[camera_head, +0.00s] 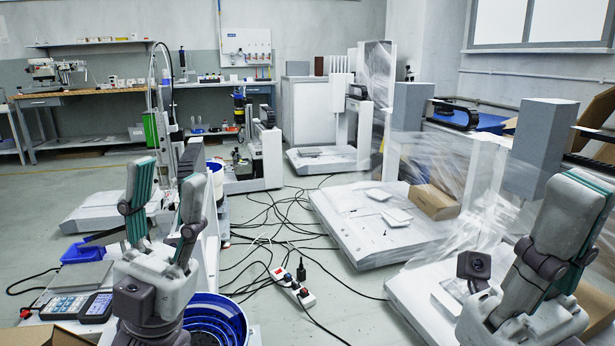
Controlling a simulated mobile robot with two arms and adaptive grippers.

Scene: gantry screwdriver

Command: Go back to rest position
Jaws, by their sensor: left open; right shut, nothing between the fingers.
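My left gripper (167,178) is in the lower left of the head view, pointing up. Its two grey fingers with green pads stand wide apart, with nothing between them. My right gripper (577,190) is at the lower right edge, pointing up and tilted to the right. Its fingers are together and hold nothing I can see. Both grippers are in the near foreground and hide part of the equipment behind them.
A blue round bowl (215,318) and a handheld keypad device (80,307) are near my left gripper. Black cables and a power strip (293,287) lie on the floor between the grippers. A white platform (350,225) with a cardboard box (433,202) stands at centre right.

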